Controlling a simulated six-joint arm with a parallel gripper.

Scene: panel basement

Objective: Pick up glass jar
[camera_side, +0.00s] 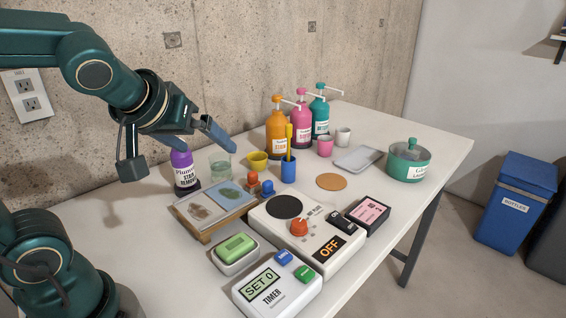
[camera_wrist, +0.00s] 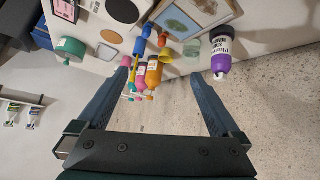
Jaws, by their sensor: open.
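The glass jar (camera_side: 221,163) is clear with a pale green tint. It stands upright on the white table near the wall, between the purple bottle (camera_side: 184,168) and a yellow cup (camera_side: 257,161). The jar also shows in the wrist view (camera_wrist: 191,48), beyond my gripper's fingers and toward the right one. My gripper (camera_wrist: 158,92) is open with nothing between its blue fingers. In the side view my gripper (camera_side: 182,150) hangs above the table near the wall, over and close to the purple bottle and the jar. It is apart from the jar in the wrist view.
A framed tray with two pictures (camera_side: 193,208) lies in front of the jar. A blue cup (camera_side: 289,171) with yellow sticks and orange, pink and teal pump bottles (camera_side: 320,117) stand to the right. A hotplate (camera_side: 334,248) and timer (camera_side: 277,287) are nearer. The concrete wall (camera_side: 240,60) is behind.

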